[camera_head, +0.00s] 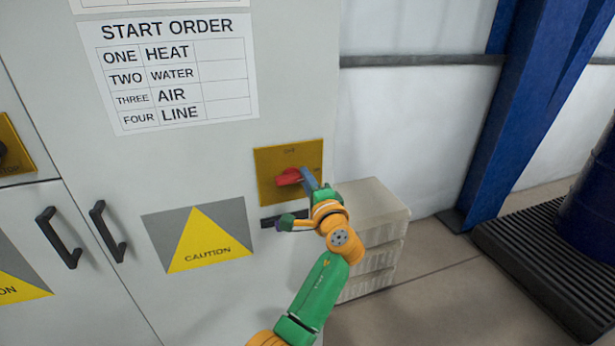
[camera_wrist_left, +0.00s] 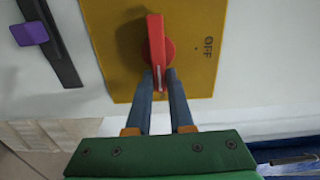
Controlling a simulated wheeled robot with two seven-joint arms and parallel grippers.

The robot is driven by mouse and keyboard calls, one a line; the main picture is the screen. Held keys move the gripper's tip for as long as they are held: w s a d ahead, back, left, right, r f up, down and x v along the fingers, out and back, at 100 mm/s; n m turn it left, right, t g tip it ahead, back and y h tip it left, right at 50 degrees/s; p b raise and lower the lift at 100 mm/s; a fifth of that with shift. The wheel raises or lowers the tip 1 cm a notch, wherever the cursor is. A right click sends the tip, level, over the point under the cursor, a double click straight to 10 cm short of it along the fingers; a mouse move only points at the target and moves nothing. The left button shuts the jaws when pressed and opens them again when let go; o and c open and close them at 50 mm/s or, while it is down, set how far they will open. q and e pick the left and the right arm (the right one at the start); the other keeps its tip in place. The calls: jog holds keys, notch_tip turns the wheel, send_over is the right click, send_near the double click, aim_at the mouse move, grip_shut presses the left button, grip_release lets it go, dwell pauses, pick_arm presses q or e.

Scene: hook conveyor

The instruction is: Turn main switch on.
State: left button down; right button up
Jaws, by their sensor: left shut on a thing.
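The main switch is a red rotary handle (camera_head: 287,177) on a yellow plate (camera_head: 265,163) on the grey cabinet. The handle lies sideways in the head view. In the left wrist view the red handle (camera_wrist_left: 156,35) runs up and down the picture, and the word OFF stands on the plate (camera_wrist_left: 205,75) to its right. My left gripper (camera_head: 307,181) comes from the right side. In the left wrist view its two fingers (camera_wrist_left: 160,74) are shut on the handle's near end. The gripper hides part of the plate in the head view. My right gripper is not in view.
Below the plate a dark slot with a purple knob (camera_wrist_left: 30,33) is close to my left wrist. Cabinet handles (camera_head: 108,231) stick out at the left. Pale stacked boxes (camera_head: 375,205) stand beside the cabinet. A blue column (camera_head: 510,100) and a dark grate (camera_head: 535,255) are farther right.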

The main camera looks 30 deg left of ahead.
pick_arm(q)
jog(key=shift+f, duration=0.35)
jog(key=c, duration=0.9)
grip_release()
jog(key=shift+c, duration=0.2)
jog(key=shift+o, duration=0.7)
jog(key=shift+s+a+r, duration=0.1)
jog(key=shift+r, duration=0.1)
jog(key=shift+s, duration=0.15)
jog(key=b+v, duration=0.2)
jog(key=v, duration=0.5)
